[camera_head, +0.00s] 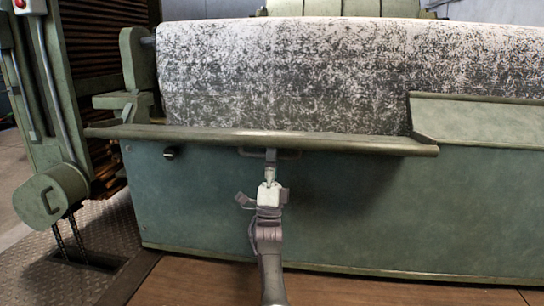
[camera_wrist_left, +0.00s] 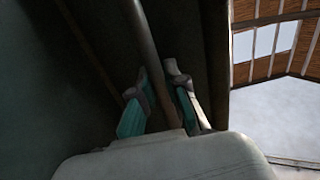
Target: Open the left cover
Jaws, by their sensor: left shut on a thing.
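The left cover (camera_head: 330,139) is a long green panel across the front of the machine, below the speckled roll. I see it nearly edge-on, and it stands out from the green front wall, with shadow beneath it. Its handle (camera_head: 289,155) hangs at the middle of its front edge. My left gripper (camera_head: 270,166) reaches up from below and is shut on this handle. In the left wrist view the handle bar (camera_wrist_left: 146,40) runs between the two teal-padded fingers of my left gripper (camera_wrist_left: 157,85). My right gripper is not in view.
The right cover (camera_head: 480,120) lies sloped beside the left one. The large speckled roll (camera_head: 300,75) is behind. A green post with a round housing (camera_head: 50,195) stands at the left. Brown floor (camera_head: 200,283) lies in front of the machine.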

